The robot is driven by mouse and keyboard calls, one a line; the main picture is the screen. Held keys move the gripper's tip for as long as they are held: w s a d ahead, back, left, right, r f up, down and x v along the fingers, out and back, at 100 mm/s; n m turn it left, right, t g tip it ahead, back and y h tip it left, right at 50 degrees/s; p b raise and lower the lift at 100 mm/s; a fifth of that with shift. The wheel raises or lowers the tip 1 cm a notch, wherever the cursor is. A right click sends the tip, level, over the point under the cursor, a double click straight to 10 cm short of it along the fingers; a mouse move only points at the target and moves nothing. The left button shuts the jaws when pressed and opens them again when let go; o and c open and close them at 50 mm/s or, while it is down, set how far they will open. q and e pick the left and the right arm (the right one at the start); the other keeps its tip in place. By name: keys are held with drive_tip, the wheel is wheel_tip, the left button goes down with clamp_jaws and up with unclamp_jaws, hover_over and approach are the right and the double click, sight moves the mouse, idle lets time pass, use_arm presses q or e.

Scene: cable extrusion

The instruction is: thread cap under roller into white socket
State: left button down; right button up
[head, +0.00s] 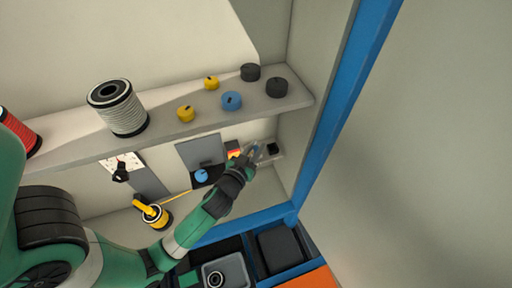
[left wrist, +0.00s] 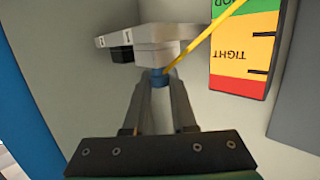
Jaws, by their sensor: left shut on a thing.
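My left gripper (head: 256,154) is at the right end of the work area, beside the white socket (head: 271,149). In the left wrist view its fingers (left wrist: 160,84) are shut on a small blue cap (left wrist: 158,78). The cap is right at the near side of the white socket (left wrist: 155,34); I cannot tell whether it has entered. The yellow cable (left wrist: 205,40) runs from the cap to the upper right. In the head view the cable (head: 176,196) leaves the yellow spool (head: 154,215) toward the blue roller (head: 201,176); its path there is unclear. My right gripper is out of view.
A coloured tension gauge (left wrist: 244,50) stands beside the cable. A shelf (head: 75,151) above holds a white cable reel (head: 122,112) and several knobs. A blue post (head: 345,95) bounds the right side. Bins (head: 279,247) lie below.

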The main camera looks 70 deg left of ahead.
use_arm(q)
drive_tip(key=shift+f, duration=0.2)
drive_tip(key=c, duration=0.7)
unclamp_jaws()
drive_tip(key=shift+o, duration=0.2)
drive_tip(key=b+v, duration=0.1)
drive_tip(key=v, duration=1)
drive_tip(key=shift+s+d, duration=0.25)
drive_tip(key=shift+o, duration=0.3)
drive_tip(key=shift+r, duration=0.1)
drive_tip(key=o, duration=0.6)
